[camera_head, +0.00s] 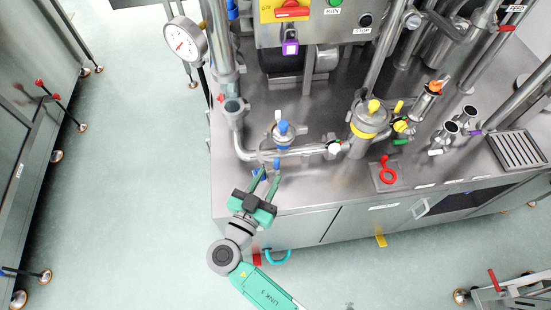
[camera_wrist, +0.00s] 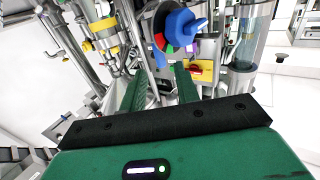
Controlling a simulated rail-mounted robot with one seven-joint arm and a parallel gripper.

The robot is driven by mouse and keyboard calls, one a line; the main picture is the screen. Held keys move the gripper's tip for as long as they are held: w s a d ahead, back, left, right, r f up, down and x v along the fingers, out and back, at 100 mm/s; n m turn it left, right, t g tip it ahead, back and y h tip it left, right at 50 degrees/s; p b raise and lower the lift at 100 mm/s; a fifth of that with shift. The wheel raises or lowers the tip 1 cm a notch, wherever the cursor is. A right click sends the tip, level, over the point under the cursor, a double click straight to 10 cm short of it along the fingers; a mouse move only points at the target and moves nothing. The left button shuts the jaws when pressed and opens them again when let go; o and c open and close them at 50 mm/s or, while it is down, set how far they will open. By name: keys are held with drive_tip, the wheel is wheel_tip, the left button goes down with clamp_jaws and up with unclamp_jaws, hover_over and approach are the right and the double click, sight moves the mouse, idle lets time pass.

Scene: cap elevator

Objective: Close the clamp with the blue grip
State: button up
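A blue part (camera_head: 258,174), which may be the clamp's blue grip, shows at the front of the steel pipe near the table's front-left edge. It lies close to my fingertips, and the fingers partly hide it. I cannot tell whether the clamp is open or closed. My gripper (camera_head: 268,171) has green fingers, spread apart, reaching to the pipe. In the wrist view my gripper (camera_wrist: 160,80) also shows its fingers apart, with no grip clearly held between them. A blue valve knob (camera_head: 283,127) stands above the pipe just behind; a large blue knob (camera_wrist: 180,30) fills the wrist view's upper middle.
A steel pipe (camera_head: 300,152) runs right to a vessel with a yellow clamp (camera_head: 368,122). A red handle (camera_head: 388,172) lies on the table's front right. A gauge (camera_head: 185,40) and a control box (camera_head: 315,22) stand behind. The floor (camera_head: 140,200) left of the table is clear.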

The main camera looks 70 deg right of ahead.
sight(276, 164)
drive_tip(key=d, duration=0.6)
drive_tip(key=shift+s+d, duration=0.1)
drive_tip(key=shift+s, duration=0.15)
drive_tip(key=shift+c, duration=0.4)
clamp_jaws()
